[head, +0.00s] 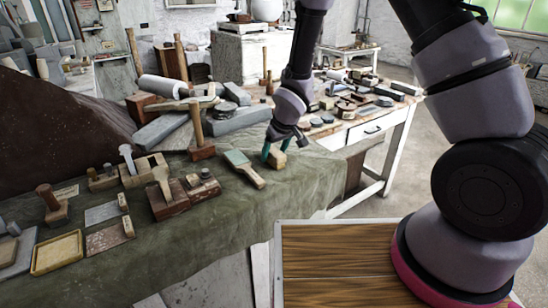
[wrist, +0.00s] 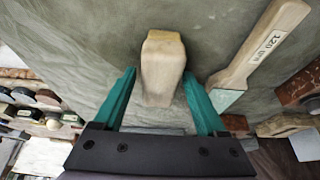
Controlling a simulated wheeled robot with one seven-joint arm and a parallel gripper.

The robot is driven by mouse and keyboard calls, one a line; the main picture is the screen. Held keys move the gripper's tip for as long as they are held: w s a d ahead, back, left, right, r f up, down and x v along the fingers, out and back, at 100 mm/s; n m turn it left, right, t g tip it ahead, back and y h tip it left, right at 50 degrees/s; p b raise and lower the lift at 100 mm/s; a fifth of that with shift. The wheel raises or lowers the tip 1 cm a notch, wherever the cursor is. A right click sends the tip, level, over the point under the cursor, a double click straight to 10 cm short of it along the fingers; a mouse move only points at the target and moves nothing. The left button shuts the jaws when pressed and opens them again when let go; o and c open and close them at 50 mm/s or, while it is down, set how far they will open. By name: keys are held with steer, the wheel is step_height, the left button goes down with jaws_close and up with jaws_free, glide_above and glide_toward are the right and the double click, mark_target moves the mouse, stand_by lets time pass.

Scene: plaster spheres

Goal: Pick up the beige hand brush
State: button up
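The beige hand brush (head: 277,159), a small pale wooden block, lies on the green cloth near the table's right edge. In the wrist view the brush (wrist: 162,68) has a yellowish far end and sits between the teal fingers. My gripper (head: 275,149) is open above and around it. In the wrist view my gripper (wrist: 160,75) shows a gap on both sides of the brush, so neither finger appears to touch it.
A flat tool with a wooden handle (head: 252,177), marked 120 mm, lies close by on the left; its handle also shows in the wrist view (wrist: 268,40). A wooden mallet (head: 200,148) and grey blocks stand further back left. A white workbench (head: 372,131) is behind right.

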mark_target(274, 150)
jaws_close()
step_height(274, 150, up, 10)
stand_by(0.4)
steer(key=c, duration=0.5)
jaws_free()
steer(key=c, duration=0.4)
